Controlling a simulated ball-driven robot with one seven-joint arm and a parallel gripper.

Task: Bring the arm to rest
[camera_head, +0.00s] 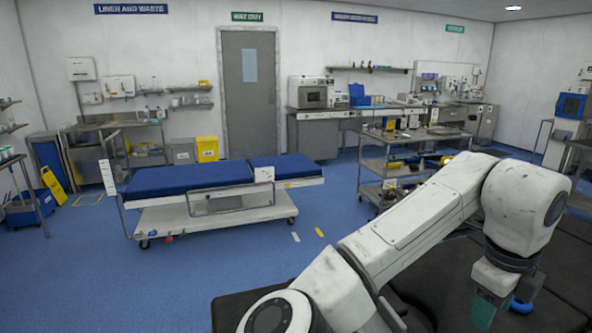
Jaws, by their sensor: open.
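My white arm reaches from the bottom middle up to the right and bends down at the wrist. My gripper (501,303) hangs below the wrist at the lower right, jaws open. A teal part and a blue part show at its lower end; I cannot tell whether the blue part belongs to it or lies behind it. I see nothing clearly held between the jaws. The dark padded operating table (236,307) lies below the arm, and much of it is hidden by the arm.
A blue-topped stretcher (192,178) stands left of centre. A steel trolley (376,165) with tools and bottles stands behind my arm. Yellow bin (207,148), grey door (249,95) and counters line the back wall. A yellow floor sign (53,184) stands far left.

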